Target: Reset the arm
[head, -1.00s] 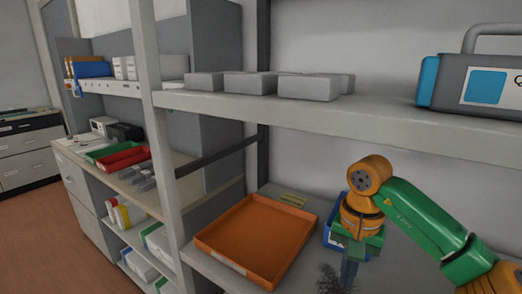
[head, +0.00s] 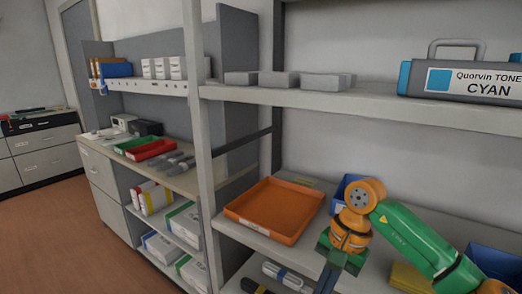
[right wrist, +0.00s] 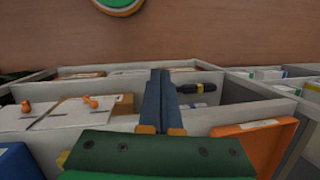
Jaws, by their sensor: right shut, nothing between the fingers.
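My right arm comes in from the right in the head view. Its gripper (head: 325,284) hangs pointing down by the front edge of the middle shelf, right of the orange tray (head: 237,217). The lower ends of its fingers are at the picture's bottom edge. In the right wrist view the two blue-grey fingers (right wrist: 161,98) lie together, shut with nothing between them. My left gripper is in neither current view. A toner box labelled CYAN (head: 462,80) stands on the upper shelf, clear of the arm.
A blue bin (head: 345,186) stands behind the arm, and another blue bin (head: 492,262) is at the right. Grey blocks (head: 322,82) lie on the upper shelf above the arm. A pale upright post (head: 199,130) stands left of the tray. Open floor (head: 60,235) is at the left.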

